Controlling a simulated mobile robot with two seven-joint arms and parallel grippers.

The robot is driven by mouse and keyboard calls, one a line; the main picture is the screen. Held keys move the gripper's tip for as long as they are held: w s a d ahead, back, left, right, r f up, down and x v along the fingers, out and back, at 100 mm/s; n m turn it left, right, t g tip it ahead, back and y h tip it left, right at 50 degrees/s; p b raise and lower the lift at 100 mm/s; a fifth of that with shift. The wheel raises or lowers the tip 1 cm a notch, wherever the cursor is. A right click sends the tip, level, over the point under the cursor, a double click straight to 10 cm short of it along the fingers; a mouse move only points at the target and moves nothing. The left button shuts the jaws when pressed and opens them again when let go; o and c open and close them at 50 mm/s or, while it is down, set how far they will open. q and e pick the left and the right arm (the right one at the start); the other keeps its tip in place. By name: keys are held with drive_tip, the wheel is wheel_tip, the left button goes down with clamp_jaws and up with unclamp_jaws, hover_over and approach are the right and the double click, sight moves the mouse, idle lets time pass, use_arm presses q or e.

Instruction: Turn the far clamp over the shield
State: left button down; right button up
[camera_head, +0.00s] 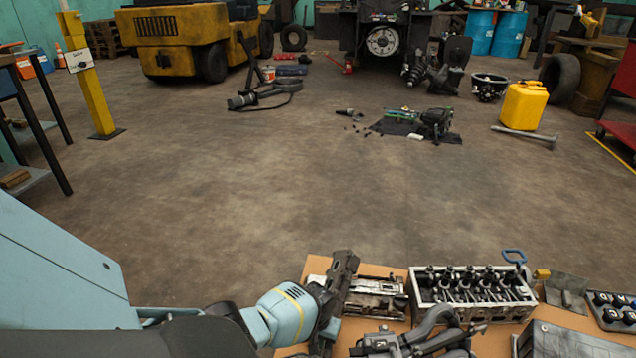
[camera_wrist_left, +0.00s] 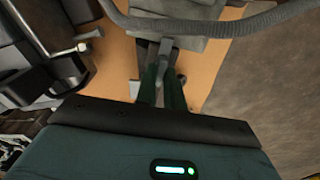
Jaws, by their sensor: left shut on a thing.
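My left gripper (camera_head: 338,285) reaches in from the left over the near edge of the work table. In the left wrist view its two dark green fingers (camera_wrist_left: 163,82) are close together on a small grey clamp lever (camera_wrist_left: 168,48) between them. A grey block or plate (camera_wrist_left: 172,27) lies just beyond the fingertips, with a ribbed grey tube curving across it. I cannot tell for sure which part is the shield. In the head view the fingertips and the held clamp are hidden behind the dark gripper body. My right gripper is in neither view.
A pale metal engine part (camera_head: 378,284) and a cylinder head (camera_head: 470,292) lie on the brown table top (camera_head: 497,343). A dark manifold (camera_head: 425,343) is close to my gripper's right. A tray of sockets (camera_head: 612,310) is at the far right.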

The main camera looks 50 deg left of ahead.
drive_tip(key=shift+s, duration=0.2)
use_arm(q)
drive_tip(key=c, duration=1.5)
unclamp_jaws()
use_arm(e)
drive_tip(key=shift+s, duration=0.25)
use_arm(q)
drive_tip(key=shift+r, duration=0.1)
